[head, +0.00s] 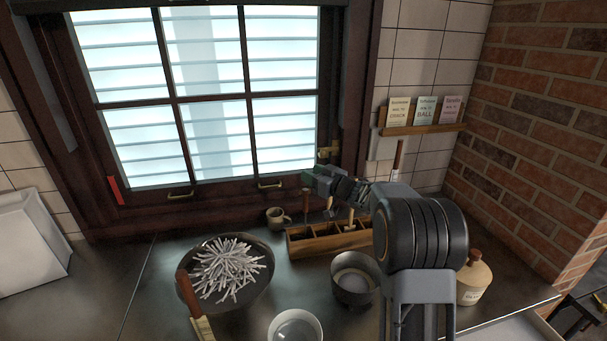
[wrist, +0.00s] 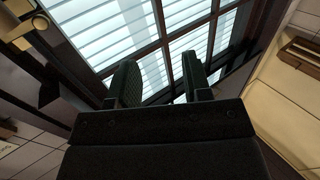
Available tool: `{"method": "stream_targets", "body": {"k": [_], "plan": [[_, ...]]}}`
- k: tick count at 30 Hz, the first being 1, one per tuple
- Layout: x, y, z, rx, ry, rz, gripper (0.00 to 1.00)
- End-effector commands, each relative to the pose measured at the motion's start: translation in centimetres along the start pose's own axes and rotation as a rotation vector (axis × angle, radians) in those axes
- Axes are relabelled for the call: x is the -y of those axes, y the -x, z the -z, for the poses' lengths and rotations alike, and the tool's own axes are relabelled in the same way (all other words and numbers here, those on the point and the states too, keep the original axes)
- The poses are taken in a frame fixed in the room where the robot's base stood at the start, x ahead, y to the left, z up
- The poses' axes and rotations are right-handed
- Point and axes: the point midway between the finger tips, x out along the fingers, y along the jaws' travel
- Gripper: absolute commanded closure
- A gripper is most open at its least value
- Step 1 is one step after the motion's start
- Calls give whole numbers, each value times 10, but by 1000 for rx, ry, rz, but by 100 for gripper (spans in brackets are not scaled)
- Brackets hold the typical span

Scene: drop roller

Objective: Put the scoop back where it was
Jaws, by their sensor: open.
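My gripper (head: 325,181) is raised in front of the lower right of the window, above the wooden box (head: 345,241). In the wrist view its two fingers (wrist: 161,84) stand apart with nothing between them. The wooden box has several compartments, and upright handles rise from it, among them a pale wooden one (head: 350,219). I cannot tell which of these, if any, is the scoop. A dark bowl (head: 355,291) with pale contents stands in front of the box, partly hidden by my arm.
A dark pan (head: 265,281) heaped with pale sticks stands left, with a brown-handled tool (head: 202,326) at its edge. A mug (head: 277,217), a white bowl (head: 295,326) and a jug (head: 475,280) stand nearby. A card shelf (head: 420,129) is on the wall. The left counter is mostly clear.

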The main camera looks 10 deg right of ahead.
Motion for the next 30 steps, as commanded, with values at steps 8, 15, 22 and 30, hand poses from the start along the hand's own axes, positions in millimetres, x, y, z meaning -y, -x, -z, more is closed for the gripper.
{"method": "stream_targets", "body": {"k": [8, 15, 22, 30], "plan": [[0, 50, -1, -1, -1, -1, 55], [0, 72, -1, -1, 0, 0, 55], [0, 75, 9, 12, 24, -73, 55], [14, 120, 29, 236, 56, -547, 55]]}}
